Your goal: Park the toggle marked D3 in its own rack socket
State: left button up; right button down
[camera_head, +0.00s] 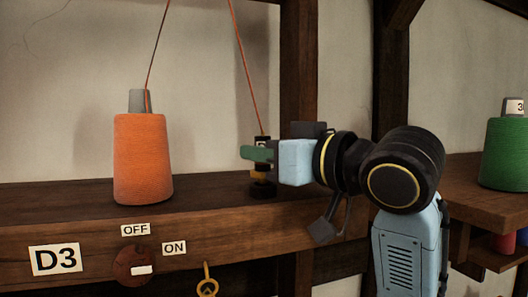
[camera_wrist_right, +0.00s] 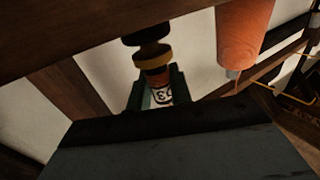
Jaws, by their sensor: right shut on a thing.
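My right gripper (camera_head: 260,154) is shut on the toggle (camera_head: 262,175), which stands roughly upright above the front of the wooden shelf. An orange cord runs up from the toggle's top. The right wrist view, turned upside down, shows the toggle's white label (camera_wrist_right: 162,95) with "D3" between the green fingers, and a gold ring (camera_wrist_right: 152,56) beyond it. A black piece (camera_head: 263,189) is at the toggle's lower end, close to the shelf. I cannot tell whether it belongs to the toggle or the socket, or whether it touches the shelf. My left gripper is not in view.
An orange thread cone (camera_head: 143,160) stands on the shelf (camera_head: 60,205) left of the toggle. The shelf front bears a D3 plate (camera_head: 55,259), a round OFF/ON switch (camera_head: 136,265) and a brass hook (camera_head: 207,286). A green cone (camera_head: 506,152) stands at right.

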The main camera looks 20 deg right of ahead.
jog(key=shift+f+b, duration=0.4)
jog(key=shift+f, duration=0.2)
jog(key=c, duration=1.5)
grip_release()
jog(key=shift+c, duration=0.2)
jog(key=shift+p+v, duration=0.4)
jog(key=shift+v, duration=2.25)
jog(key=b+v, duration=0.3)
jog(key=v, duration=0.2)
jog(key=shift+s+d, duration=0.2)
jog(key=shift+s, duration=0.15)
